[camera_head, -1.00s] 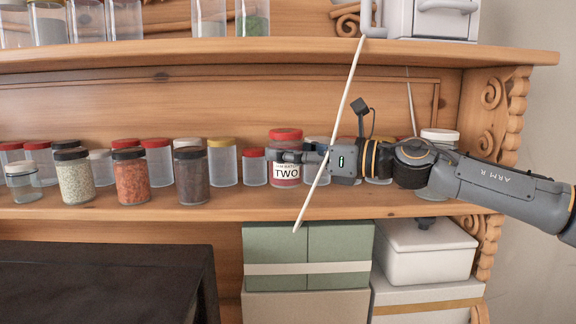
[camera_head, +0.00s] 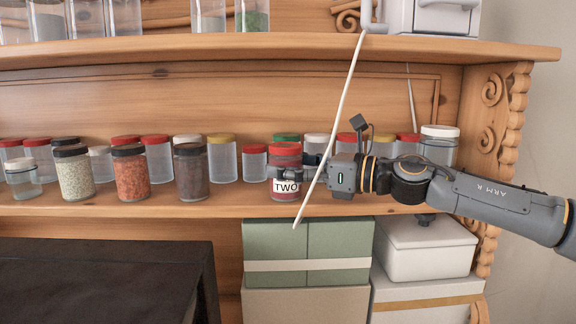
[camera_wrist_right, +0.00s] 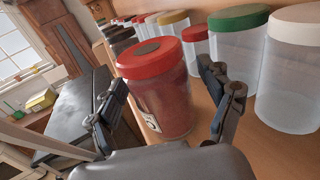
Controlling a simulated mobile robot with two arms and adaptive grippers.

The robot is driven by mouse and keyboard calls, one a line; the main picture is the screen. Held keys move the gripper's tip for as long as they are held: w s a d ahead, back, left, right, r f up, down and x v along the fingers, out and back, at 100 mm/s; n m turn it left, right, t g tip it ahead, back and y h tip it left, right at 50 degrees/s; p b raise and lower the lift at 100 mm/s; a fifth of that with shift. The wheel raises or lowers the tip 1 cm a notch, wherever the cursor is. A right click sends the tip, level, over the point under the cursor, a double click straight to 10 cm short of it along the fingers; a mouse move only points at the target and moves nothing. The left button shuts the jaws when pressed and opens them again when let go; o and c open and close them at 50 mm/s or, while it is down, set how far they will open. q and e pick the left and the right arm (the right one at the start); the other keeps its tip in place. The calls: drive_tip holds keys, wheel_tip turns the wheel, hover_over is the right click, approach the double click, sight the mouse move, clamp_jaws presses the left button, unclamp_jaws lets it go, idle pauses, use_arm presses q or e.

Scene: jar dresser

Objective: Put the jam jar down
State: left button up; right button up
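The jam jar (camera_head: 286,160) has a red lid, dark red contents and a white label reading TWO. It stands upright on the middle shelf near the front edge, and its base appears to touch the board. My right gripper (camera_head: 290,172) reaches it from the right in the head view. In the right wrist view the jam jar (camera_wrist_right: 160,95) sits between the fingers of my right gripper (camera_wrist_right: 165,85). The fingers are spread, with a visible gap between the right-hand finger and the jar. My left gripper is not in view.
Several jars line the shelf (camera_head: 100,208) left of the jam jar, with a red-lidded one (camera_head: 254,163) close by. A green-lidded jar (camera_wrist_right: 238,45) stands behind it. A thin pale rod (camera_head: 330,130) crosses in front of my right gripper. Green boxes (camera_head: 275,240) are below.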

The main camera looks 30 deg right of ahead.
drive_tip(key=shift+r+p, duration=0.25)
drive_tip(key=shift+p, duration=0.1)
drive_tip(key=shift+s+d, duration=0.15)
drive_tip(key=shift+d, duration=0.05)
drive_tip(key=v, duration=0.4)
drive_tip(key=shift+s, duration=0.15)
drive_tip(key=shift+s+d, duration=0.35)
drive_tip(key=shift+s, duration=0.1)
drive_tip(key=b+v, duration=0.4)
drive_tip(key=shift+s+d+f, duration=0.1)
drive_tip(key=shift+f, duration=0.25)
drive_tip(key=shift+s+d+r+b, duration=0.25)
drive_tip(key=shift+s+d+b, duration=0.3)
drive_tip(key=shift+s+b, duration=0.2)
